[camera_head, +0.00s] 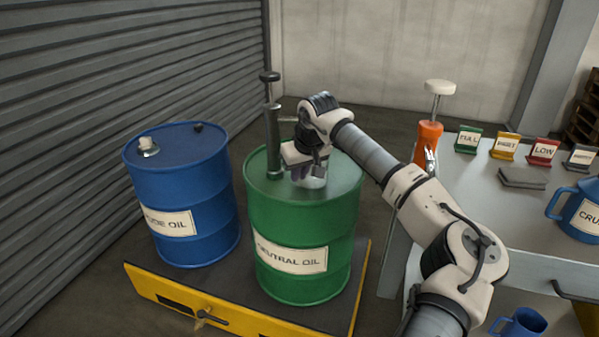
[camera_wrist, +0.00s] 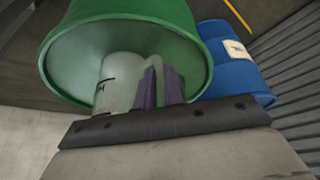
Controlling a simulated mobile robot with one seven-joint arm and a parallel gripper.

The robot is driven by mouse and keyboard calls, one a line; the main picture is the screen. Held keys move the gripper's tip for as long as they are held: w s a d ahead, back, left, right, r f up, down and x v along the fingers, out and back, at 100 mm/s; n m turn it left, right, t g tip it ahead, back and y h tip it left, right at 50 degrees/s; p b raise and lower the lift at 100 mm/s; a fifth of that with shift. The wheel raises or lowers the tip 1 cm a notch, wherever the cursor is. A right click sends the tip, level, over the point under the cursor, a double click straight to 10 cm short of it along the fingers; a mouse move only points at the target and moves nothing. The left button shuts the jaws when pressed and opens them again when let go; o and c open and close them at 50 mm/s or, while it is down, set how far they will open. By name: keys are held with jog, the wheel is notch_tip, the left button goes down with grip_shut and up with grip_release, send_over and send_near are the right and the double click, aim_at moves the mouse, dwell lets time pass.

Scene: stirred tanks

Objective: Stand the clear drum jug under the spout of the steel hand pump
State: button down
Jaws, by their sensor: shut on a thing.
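The clear drum jug (camera_head: 314,182) is mostly hidden behind my gripper (camera_head: 303,172) in the head view. My gripper is shut on it, at the top of the green drum (camera_head: 300,235). In the wrist view the jug (camera_wrist: 117,82) is pale and see-through with dark marks, beside the purple fingers (camera_wrist: 160,86). I cannot tell whether its base touches the lid. The steel hand pump (camera_head: 273,140) stands upright on the green drum, just left of my gripper. Its spout (camera_head: 288,119) points right, towards my wrist, which hides what lies beyond.
A blue drum (camera_head: 184,195) stands left of the green one, both on a yellow-edged platform (camera_head: 160,289). To the right, a grey bench (camera_head: 500,212) bears an orange pump (camera_head: 428,140), several label cards and a blue jug (camera_head: 577,212). Another blue jug (camera_head: 520,324) sits lower.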

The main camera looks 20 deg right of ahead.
jog(key=shift+f, duration=0.5)
jog(key=c, duration=1.4)
grip_release()
jog(key=v, duration=1.4)
